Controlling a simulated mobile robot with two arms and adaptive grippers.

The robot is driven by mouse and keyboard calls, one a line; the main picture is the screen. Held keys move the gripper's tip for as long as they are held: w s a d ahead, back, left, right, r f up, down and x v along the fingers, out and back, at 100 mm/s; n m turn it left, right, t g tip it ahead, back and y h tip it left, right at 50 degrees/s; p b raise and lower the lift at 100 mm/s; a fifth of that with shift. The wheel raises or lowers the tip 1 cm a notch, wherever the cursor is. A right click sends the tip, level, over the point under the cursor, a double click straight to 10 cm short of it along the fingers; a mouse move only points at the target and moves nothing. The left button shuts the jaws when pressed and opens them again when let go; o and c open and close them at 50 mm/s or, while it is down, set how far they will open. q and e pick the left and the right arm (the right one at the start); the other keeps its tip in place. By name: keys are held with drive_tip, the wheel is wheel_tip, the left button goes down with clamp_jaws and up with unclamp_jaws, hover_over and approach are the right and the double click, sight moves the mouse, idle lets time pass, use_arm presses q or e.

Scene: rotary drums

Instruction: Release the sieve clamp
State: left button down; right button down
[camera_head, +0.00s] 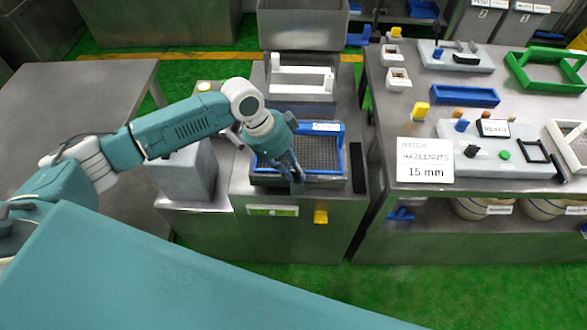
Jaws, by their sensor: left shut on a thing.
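The blue-framed sieve (340,148) with its dark mesh sits in the top of the steel machine (335,215). My left gripper (297,184) reaches down over the sieve's front edge, with its fingers pointing toward the front of the machine. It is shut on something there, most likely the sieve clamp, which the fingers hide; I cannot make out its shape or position. My right gripper is not in view.
A white frame (303,80) and a steel hopper (302,25) stand behind the sieve. The left steel table (75,100) is bare.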

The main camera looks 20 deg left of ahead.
use_arm(q)
drive_tip(key=c, duration=1.6)
unclamp_jaws()
drive_tip(key=shift+r, duration=0.1)
drive_tip(key=v, duration=1.2)
